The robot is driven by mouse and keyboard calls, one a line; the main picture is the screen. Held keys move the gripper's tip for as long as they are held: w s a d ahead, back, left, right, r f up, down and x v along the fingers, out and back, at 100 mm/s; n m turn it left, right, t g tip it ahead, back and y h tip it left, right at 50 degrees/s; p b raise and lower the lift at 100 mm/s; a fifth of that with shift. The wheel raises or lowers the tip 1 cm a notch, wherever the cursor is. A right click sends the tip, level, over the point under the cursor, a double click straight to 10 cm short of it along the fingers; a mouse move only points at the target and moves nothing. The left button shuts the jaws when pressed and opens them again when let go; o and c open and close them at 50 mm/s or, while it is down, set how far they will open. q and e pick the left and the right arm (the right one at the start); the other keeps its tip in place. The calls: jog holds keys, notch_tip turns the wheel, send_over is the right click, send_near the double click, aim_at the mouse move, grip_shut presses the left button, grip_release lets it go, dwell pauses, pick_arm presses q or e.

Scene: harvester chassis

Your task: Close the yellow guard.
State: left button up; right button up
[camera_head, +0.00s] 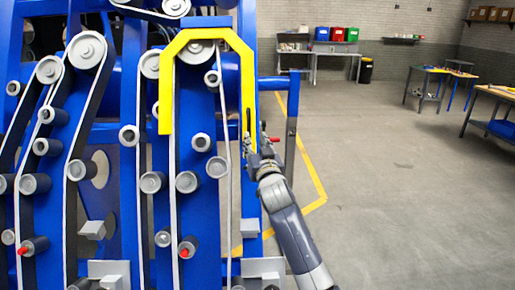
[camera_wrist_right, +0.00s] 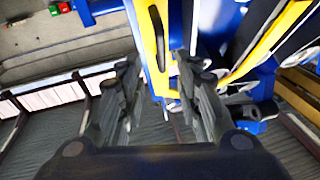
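The yellow guard (camera_head: 248,85) is an angular arch over the upper rollers and belts of the blue machine (camera_head: 223,215). Its right leg runs down to my right gripper (camera_head: 258,145), which is at the lower end of that leg. In the right wrist view, the yellow guard (camera_wrist_right: 146,25) lies ahead of my right gripper (camera_wrist_right: 157,62). The two fingers are spread apart, and a dark handle-like part (camera_wrist_right: 157,38) on the guard shows beyond the gap. I cannot tell whether the fingers touch it. My left gripper is not in view.
A blue side rail with a post (camera_head: 291,120) stands just right of my right gripper. Rollers and belts fill the left side. Open grey floor (camera_head: 400,200) lies to the right, with tables (camera_head: 433,80) and a bin (camera_head: 366,70) farther back.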

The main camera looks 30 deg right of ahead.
jog(key=shift+v, duration=1.25)
jog(key=shift+f, duration=0.15)
